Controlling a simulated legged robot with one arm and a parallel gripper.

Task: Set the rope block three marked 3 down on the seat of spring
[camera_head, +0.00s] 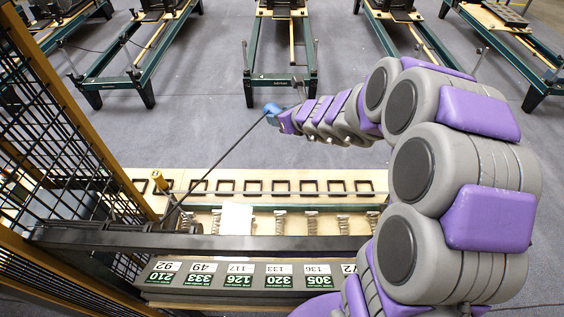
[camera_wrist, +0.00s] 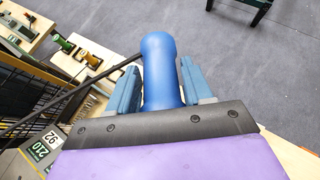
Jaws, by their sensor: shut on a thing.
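My gripper (camera_head: 281,116) is stretched out over the grey floor beyond the bench. In the wrist view its two blue-grey fingers (camera_wrist: 160,78) are shut on a smooth blue cylinder (camera_wrist: 162,70). The blue cylinder shows small in the head view (camera_head: 271,110). A dark rod (camera_head: 222,158) runs from near it down-left to the bench. No block marked 3 can be made out. Several coil springs (camera_head: 311,222) stand in a row on the bench, below a pale board (camera_head: 250,176) with black square frames. No spring seat can be told by name.
A yellow piece (camera_head: 160,181) stands at the board's left end. A white card (camera_head: 236,219) covers part of the spring row. A dark rail and a ledge with number labels (camera_head: 236,282) lie in front. A black mesh fence (camera_head: 60,140) stands left. Reformer frames (camera_head: 283,55) stand beyond open floor.

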